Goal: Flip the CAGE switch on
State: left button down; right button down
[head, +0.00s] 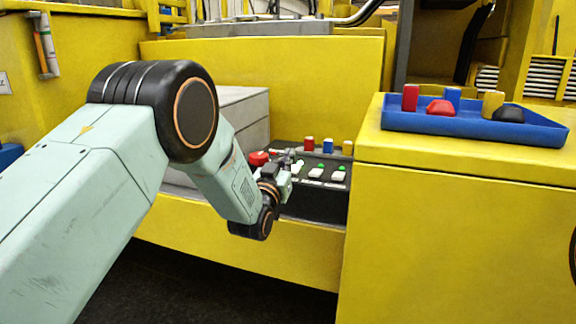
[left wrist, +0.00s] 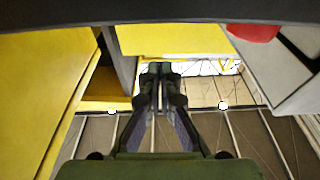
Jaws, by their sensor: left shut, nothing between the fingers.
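A dark control panel (head: 318,203) sits in a recess of the yellow structure. White switches show on it, one in the middle (head: 315,173) and one at the right (head: 338,176), with green lights behind them. Their labels are too small to read, so I cannot tell which is CAGE. A red round button (head: 258,158) is at the panel's left. My left gripper (head: 290,163) is over the panel's left part, beside the middle switch, and hides what lies behind it. In the left wrist view its fingers (left wrist: 158,78) are together and empty. My right gripper is out of view.
Red (head: 309,143), blue (head: 328,146) and yellow (head: 347,148) pieces stand along the panel's back. A blue tray (head: 450,127) with coloured parts rests on the yellow block (head: 455,220) at the right. Grey boxes (head: 243,112) stand behind my left arm.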

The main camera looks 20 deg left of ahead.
pick_arm(q)
jog(key=s+f+b, duration=0.1)
jog(key=s+f, duration=0.4)
jog(key=s, duration=0.3)
jog(key=shift+s+a, duration=0.15)
jog(key=shift+a, duration=0.05)
jog(key=s+f+g+b, duration=0.1)
jog(key=s+f+g, duration=0.6)
jog(key=f, duration=0.6)
jog(key=s+f+g+b, duration=0.1)
jog(key=s+f+g, duration=0.3)
jog(key=s+f, duration=0.75)
jog(key=s+f+g+b, duration=0.1)
jog(key=s+f+g, duration=0.2)
jog(key=s+f, duration=0.3)
jog(key=s+f+g+b, duration=0.2)
jog(key=s+f, duration=0.3)
jog(key=s, duration=0.8)
jog(key=s+f+g+b, duration=0.2)
jog(key=s+f+g, duration=0.2)
jog(key=s, duration=0.6)
notch_tip(320, 180, down, 3)
jog(key=shift+a+r+n+g+y, duration=0.2)
jog(key=shift+n+g+y, duration=0.1)
jog(key=shift+n, duration=0.1)
